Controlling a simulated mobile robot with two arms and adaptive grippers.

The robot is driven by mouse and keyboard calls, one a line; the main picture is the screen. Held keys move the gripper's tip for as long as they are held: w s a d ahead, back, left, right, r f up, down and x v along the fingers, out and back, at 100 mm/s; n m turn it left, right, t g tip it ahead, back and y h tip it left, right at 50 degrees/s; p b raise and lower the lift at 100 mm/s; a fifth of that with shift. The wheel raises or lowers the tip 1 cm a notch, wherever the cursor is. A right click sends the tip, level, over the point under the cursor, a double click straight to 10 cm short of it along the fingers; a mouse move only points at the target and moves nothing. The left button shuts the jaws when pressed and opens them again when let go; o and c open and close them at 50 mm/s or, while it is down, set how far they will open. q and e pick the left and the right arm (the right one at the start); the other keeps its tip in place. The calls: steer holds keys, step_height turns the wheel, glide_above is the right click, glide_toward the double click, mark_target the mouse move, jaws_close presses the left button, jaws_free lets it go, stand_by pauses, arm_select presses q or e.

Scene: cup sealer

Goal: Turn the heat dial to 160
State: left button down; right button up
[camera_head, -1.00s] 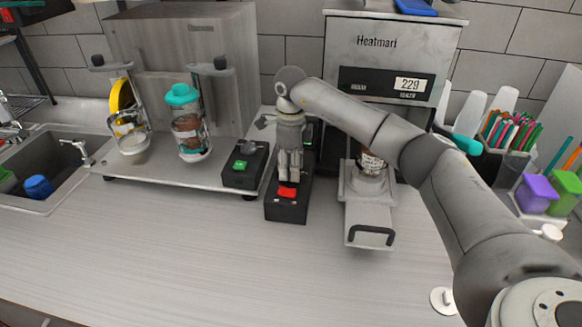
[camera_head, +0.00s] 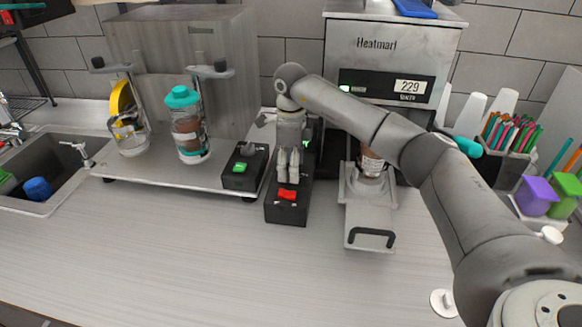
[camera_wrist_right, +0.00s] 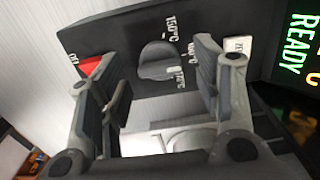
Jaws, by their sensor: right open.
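The heat dial is a round black knob (camera_wrist_right: 157,58) on a black control box, which also shows in the head view (camera_head: 286,211). Temperature labels run along one side of the knob; 150°C reads clearly, the others are partly legible. The knob's white mark is by the lowest label, which I cannot read with certainty. My right gripper (camera_wrist_right: 160,88) is open, its fingers on either side of the knob with gaps. In the head view my right gripper (camera_head: 288,165) points down over the box and hides the dial. My left gripper is not in view.
A red switch (camera_head: 287,194) sits on the box's front, close to my fingers. The Heatmart sealer (camera_head: 385,50) stands behind, with a sliding tray (camera_head: 369,222) holding a cup to the right. A dispenser stand (camera_head: 150,178) is at left. The front counter is clear.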

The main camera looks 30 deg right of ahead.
step_height(320, 180, up, 11)
stand_by(0.3)
stand_by(0.5)
